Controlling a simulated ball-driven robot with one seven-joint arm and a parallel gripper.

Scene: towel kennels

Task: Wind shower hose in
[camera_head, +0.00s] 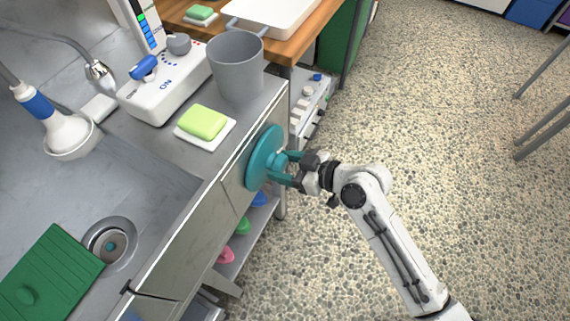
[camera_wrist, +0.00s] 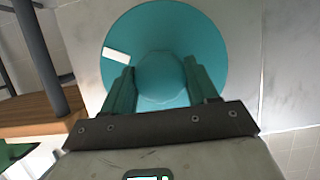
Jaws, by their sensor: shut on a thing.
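A round teal knob (camera_head: 262,158) with a flat disc is mounted on the front face of the counter. In the wrist view the teal disc (camera_wrist: 205,40) fills the upper middle, with a white mark at its upper left and a raised round hub in the centre. My gripper (camera_head: 285,168) is shut on the hub, one finger on each side; its fingers also show in the wrist view (camera_wrist: 160,82). A shower head (camera_head: 62,130) with a blue band rests at the left of the counter, its grey hose (camera_head: 50,35) running up behind it.
A grey cup (camera_head: 237,68), a green soap (camera_head: 203,121) on a white dish and a white control box (camera_head: 165,85) stand on the counter. A sink with a drain (camera_head: 110,243) and green board (camera_head: 45,275) lies at left. The pebbled floor at right is largely clear.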

